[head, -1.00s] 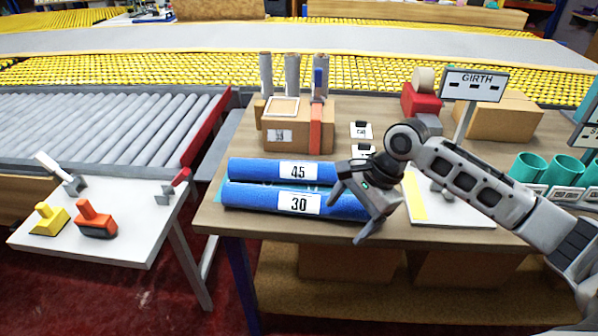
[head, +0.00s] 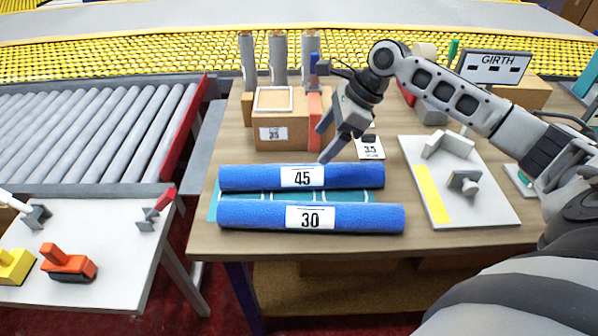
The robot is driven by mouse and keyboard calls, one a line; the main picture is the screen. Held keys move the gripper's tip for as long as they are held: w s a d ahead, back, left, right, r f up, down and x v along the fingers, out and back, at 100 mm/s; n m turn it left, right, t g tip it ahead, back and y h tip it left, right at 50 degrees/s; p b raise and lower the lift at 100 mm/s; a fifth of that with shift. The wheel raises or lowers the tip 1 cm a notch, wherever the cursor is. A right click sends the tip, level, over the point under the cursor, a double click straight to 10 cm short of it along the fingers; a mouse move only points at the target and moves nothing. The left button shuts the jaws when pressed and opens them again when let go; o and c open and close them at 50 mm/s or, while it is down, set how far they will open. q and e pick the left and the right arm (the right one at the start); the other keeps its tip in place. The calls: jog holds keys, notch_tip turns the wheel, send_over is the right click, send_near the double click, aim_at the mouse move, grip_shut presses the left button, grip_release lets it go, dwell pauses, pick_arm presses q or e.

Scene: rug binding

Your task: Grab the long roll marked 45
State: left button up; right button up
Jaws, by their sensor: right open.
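The long blue roll marked 45 (head: 350,175) lies across the table on a teal mat (head: 262,197), behind a second blue roll marked 30 (head: 365,218). The two rolls are parallel, with a strip of mat showing between them. My right gripper (head: 322,145) is open and empty. It hangs above and just behind the roll marked 45, to the right of its label, with its fingers pointing down and to the left. I cannot tell whether a fingertip touches the roll. My left gripper is not in view.
A cardboard box (head: 282,132) with a red strip stands behind the rolls. A small card marked 35 (head: 370,148) lies near my gripper. A white board with a yellow strip (head: 424,200) lies right of the rolls. A GIRTH sign (head: 494,66) stands at the back right.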

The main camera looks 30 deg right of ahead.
aim_at(307, 167)
jog(key=x, duration=0.5)
jog(key=shift+s+x, duration=0.15)
jog(key=shift+x, duration=0.9)
jog(key=shift+s+x, duration=0.2)
jog(key=shift+x, duration=0.8)
jog(key=shift+s+x, duration=0.15)
jog(key=shift+x, duration=0.9)
jog(key=shift+f, duration=0.15)
jog(key=c, duration=1.2)
